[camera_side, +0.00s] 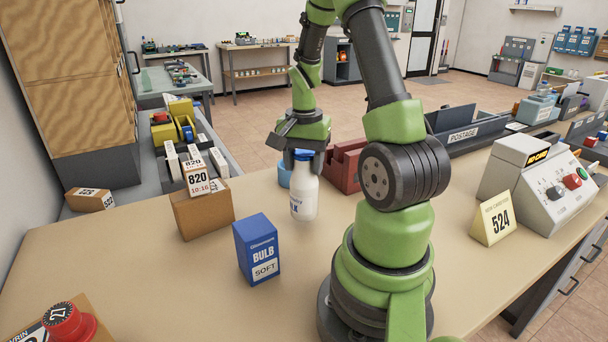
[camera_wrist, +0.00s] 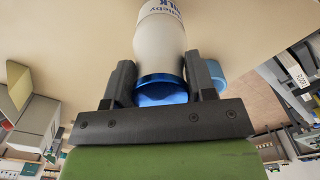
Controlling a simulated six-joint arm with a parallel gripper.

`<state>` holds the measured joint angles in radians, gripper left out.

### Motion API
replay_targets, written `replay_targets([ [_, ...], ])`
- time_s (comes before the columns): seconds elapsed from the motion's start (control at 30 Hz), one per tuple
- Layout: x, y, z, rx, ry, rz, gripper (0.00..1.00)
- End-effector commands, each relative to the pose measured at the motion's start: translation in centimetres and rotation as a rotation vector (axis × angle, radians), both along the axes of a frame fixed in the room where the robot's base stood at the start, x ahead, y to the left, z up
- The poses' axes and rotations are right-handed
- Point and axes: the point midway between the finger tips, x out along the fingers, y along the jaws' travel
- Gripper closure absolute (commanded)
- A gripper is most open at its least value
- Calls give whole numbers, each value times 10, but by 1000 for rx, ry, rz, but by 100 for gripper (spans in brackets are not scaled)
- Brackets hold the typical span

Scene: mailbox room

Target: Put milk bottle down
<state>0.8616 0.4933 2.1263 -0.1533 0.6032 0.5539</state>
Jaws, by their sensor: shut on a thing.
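The milk bottle (camera_side: 304,194) is white with dark lettering and a blue cap, and stands upright in the side view. My gripper (camera_side: 304,158) is above it and shut on its upper part. In the wrist view, the bottle (camera_wrist: 160,38) is between the two fingers of my gripper (camera_wrist: 163,82), with its blue cap towards the palm. The bottle's base is at or very close to the tan table (camera_side: 190,285); I cannot tell if it touches.
A blue bulb box (camera_side: 257,250) stands in front of the bottle. A cardboard box (camera_side: 202,210) with an 820 tag is to the left. A red block (camera_side: 345,168) and a blue round thing (camera_side: 284,174) are close behind. The table's front left is mostly clear.

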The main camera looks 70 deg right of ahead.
Motion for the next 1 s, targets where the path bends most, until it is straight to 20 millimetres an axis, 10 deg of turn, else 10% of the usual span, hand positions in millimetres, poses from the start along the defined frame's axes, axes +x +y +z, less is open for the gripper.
replay_targets([
  [0.57, 0, 0, -28, 0, 0, 0, 100],
  [0.6, 0, 0, -28, 1, 0, -1, 43],
  [0.67, 0, 0, -28, 1, 0, -1, 29],
  [1.0, 0, 0, -26, 0, -1, 0, 24],
])
